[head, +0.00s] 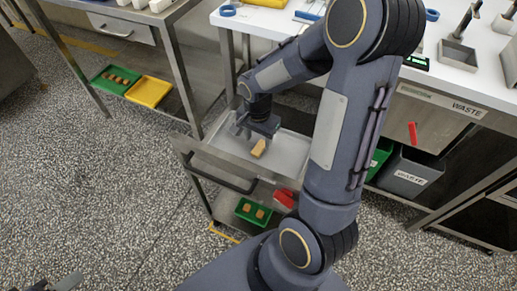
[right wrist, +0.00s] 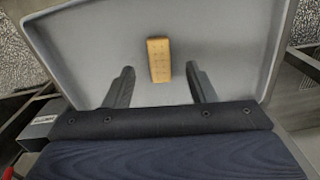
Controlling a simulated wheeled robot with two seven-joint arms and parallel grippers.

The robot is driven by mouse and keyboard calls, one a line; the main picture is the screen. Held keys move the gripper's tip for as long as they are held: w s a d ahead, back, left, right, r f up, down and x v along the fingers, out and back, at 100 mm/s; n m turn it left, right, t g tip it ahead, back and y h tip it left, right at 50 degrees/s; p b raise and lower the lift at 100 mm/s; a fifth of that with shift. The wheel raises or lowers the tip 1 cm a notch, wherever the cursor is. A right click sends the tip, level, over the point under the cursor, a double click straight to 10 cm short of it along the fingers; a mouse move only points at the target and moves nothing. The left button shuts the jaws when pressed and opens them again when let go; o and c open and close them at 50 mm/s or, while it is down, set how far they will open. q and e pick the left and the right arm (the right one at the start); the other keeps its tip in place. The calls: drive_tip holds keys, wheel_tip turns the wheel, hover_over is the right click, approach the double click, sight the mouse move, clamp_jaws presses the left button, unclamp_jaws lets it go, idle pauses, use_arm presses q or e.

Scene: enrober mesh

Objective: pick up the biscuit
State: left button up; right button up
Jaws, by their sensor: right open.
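The biscuit (head: 259,148) is a small tan block lying in a shallow pale metal drawer (head: 290,155) that stands pulled out under the table. In the right wrist view the biscuit (right wrist: 159,60) shows rows of small holes and lies on the bare drawer floor (right wrist: 230,60). My right gripper (head: 257,130) is over the drawer close to the biscuit. In the right wrist view its two fingers (right wrist: 160,70) are apart, one on each side of the biscuit's line, with nothing between them touching it. A grey tip at the bottom left, probably my left gripper (head: 68,282), is mostly cut off.
The drawer's front with its dark handle (head: 215,172) faces left. A green tray (head: 253,212) with biscuits and a red object (head: 285,198) sit on the shelf below. A grey waste bin (head: 408,172) stands right.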

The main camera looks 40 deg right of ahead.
sight(258, 148)
wheel_tip(258, 148, down, 4)
drive_tip(key=shift+r+b, duration=0.1)
drive_tip(key=shift+b, duration=0.3)
drive_tip(key=c, duration=0.9)
drive_tip(key=shift+o, duration=0.2)
drive_tip(key=shift+r, duration=0.15)
